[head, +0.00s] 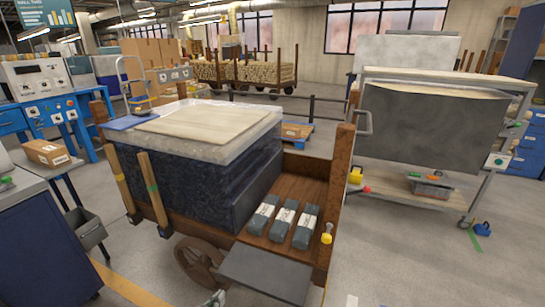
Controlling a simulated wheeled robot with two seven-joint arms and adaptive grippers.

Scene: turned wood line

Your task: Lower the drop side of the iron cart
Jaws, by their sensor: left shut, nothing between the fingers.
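A brown wooden-sided cart (260,247) with a spoked wheel (197,262) stands in the middle of the head view. A flat grey panel (265,273) is at its near side, below the deck edge, and slants outward; its hinge is not clear. A yellow knob (326,237) sits at the cart's near right corner. A grey trolley (500,88) stands at the right, with a dark upright panel (430,130). What seems to be my left gripper (216,299) shows at the bottom edge, left of the grey panel, shut and empty. My right gripper is not in view.
The cart bears a large dark block (215,185) with a pale board (203,120) on top, and three grey packages (284,219). A dark blue cabinet (40,245) stands at the near left. Floor is open at the lower right.

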